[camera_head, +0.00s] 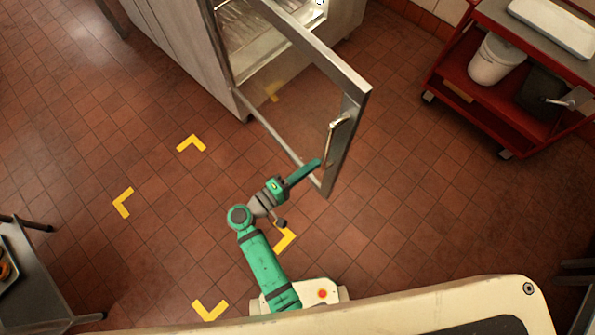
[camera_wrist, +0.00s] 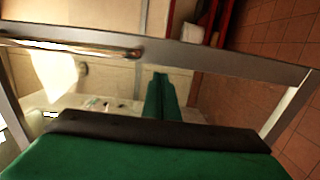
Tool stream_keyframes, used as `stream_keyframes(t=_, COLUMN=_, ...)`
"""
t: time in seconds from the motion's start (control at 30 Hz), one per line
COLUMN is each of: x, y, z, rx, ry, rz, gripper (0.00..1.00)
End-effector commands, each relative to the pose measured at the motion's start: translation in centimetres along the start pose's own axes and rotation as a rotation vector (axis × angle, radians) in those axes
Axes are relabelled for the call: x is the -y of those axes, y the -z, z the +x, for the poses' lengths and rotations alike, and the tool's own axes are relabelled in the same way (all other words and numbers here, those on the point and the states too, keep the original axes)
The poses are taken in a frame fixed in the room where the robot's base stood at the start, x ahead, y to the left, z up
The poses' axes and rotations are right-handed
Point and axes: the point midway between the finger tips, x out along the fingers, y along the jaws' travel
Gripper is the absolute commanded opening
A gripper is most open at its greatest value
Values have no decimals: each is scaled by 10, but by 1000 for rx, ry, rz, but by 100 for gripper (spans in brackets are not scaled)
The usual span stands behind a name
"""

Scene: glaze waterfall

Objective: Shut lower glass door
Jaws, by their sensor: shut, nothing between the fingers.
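The lower glass door (camera_head: 353,107) has a grey metal frame around a clear pane and stands swung wide open from the cabinet (camera_head: 190,45). A metal bar handle (camera_head: 333,135) is on its frame. My gripper (camera_head: 318,163) is shut and empty, close to the lower part of the frame, just below the handle. I cannot tell whether it touches the door. In the wrist view, the shut fingers (camera_wrist: 161,76) lie across the glass, with the door's frame (camera_wrist: 220,58) and the handle (camera_wrist: 110,50) running beyond them.
A red cart (camera_head: 468,73) with a white bucket (camera_head: 496,60) stands at the upper right. A metal table (camera_head: 38,285) is at the lower left. Yellow corner marks (camera_head: 191,143) lie on the tiled floor. The floor between the door and the cart is clear.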

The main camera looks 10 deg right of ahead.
Motion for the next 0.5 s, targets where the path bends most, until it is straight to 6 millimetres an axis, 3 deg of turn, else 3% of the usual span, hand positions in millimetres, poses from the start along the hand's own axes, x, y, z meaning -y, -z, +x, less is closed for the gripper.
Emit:
stream_keyframes(t=0.2, x=0, y=0, z=22, rx=0, ry=-1, rz=0, gripper=0)
stream_keyframes(t=0.5, x=0, y=0, z=26, rx=0, ry=0, rz=0, gripper=0)
